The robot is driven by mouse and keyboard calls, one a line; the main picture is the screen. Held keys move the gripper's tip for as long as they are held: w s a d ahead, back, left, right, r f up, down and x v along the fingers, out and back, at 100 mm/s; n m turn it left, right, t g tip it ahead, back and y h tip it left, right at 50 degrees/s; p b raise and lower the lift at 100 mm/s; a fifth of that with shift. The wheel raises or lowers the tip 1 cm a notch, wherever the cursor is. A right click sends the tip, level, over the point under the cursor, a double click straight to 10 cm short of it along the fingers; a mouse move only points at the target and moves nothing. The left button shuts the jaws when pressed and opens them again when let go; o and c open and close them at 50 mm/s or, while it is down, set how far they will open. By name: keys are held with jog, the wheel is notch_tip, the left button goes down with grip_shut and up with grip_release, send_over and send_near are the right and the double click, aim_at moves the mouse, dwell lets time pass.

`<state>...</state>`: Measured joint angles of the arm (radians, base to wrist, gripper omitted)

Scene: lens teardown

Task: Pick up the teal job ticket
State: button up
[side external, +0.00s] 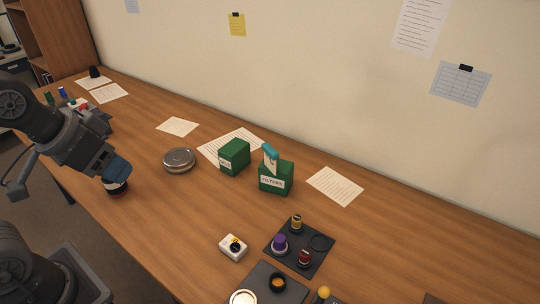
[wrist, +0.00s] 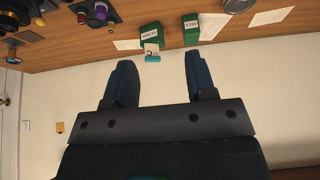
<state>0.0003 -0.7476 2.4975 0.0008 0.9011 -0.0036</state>
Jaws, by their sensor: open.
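The teal job ticket (side external: 270,156) is a pale card with a teal top edge. It stands up out of the top of the front green box labelled FILTERS (side external: 276,180). In the wrist view, which looks upside down, the ticket (wrist: 152,53) shows beyond my fingertips, between them in the picture, against the same box (wrist: 150,32). My gripper (side external: 117,172) is at the left of the desk in the side view, well apart from the ticket. In the wrist view my gripper (wrist: 159,70) has its two blue fingers spread with nothing between them.
A second green box (side external: 234,157) stands close to the left of the ticket's box. A round metal tin (side external: 179,160) lies between it and my gripper. A dark tray (side external: 290,262) with small lens parts and a white box (side external: 233,247) are at the front. Flat papers (side external: 336,186) lie about.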

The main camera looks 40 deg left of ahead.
jog(key=w+r+n+g, duration=0.1)
jog(key=w+r+n, duration=0.25)
jog(key=w, duration=0.45)
jog(key=n+g+y, duration=0.3)
jog(key=n+y, duration=0.1)
jog(key=n, duration=0.6)
send_over(270, 148)
jog(key=s+d, duration=0.2)
jog(key=d, duration=0.2)
notch_tip(270, 148, down, 9)
jog(key=x, duration=1.3)
jog(key=shift+w+a+f, duration=0.15)
jog(key=shift+w, duration=0.1)
grip_shut()
